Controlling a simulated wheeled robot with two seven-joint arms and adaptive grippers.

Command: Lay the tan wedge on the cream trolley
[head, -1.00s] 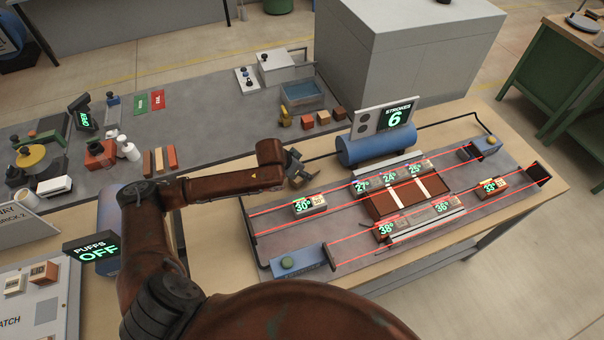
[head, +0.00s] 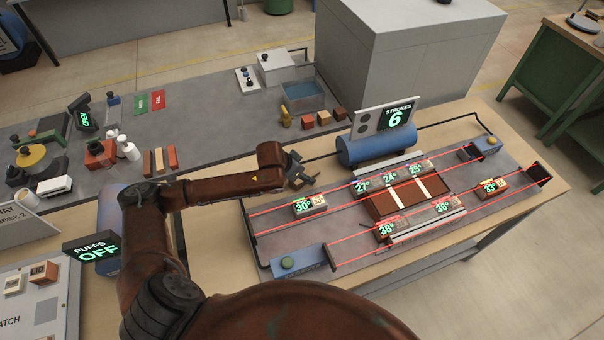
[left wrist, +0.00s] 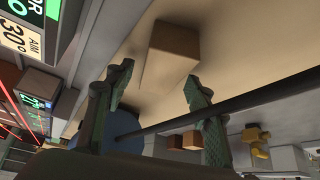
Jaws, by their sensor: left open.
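A tan block (left wrist: 170,52), which looks like the wedge, lies on the wooden tabletop in the left wrist view, just beyond the fingertips. It is not clearly seen in the head view, where my left gripper may hide it. My right gripper is not in view.
A blue cylinder (head: 375,147) and a strokes panel stand behind the track. A dark red brick bed (head: 405,197) lies mid-track, with small readouts around it. Several small blocks (head: 323,118) stand on the grey bench behind my gripper. A thin dark rail runs near the fingers.

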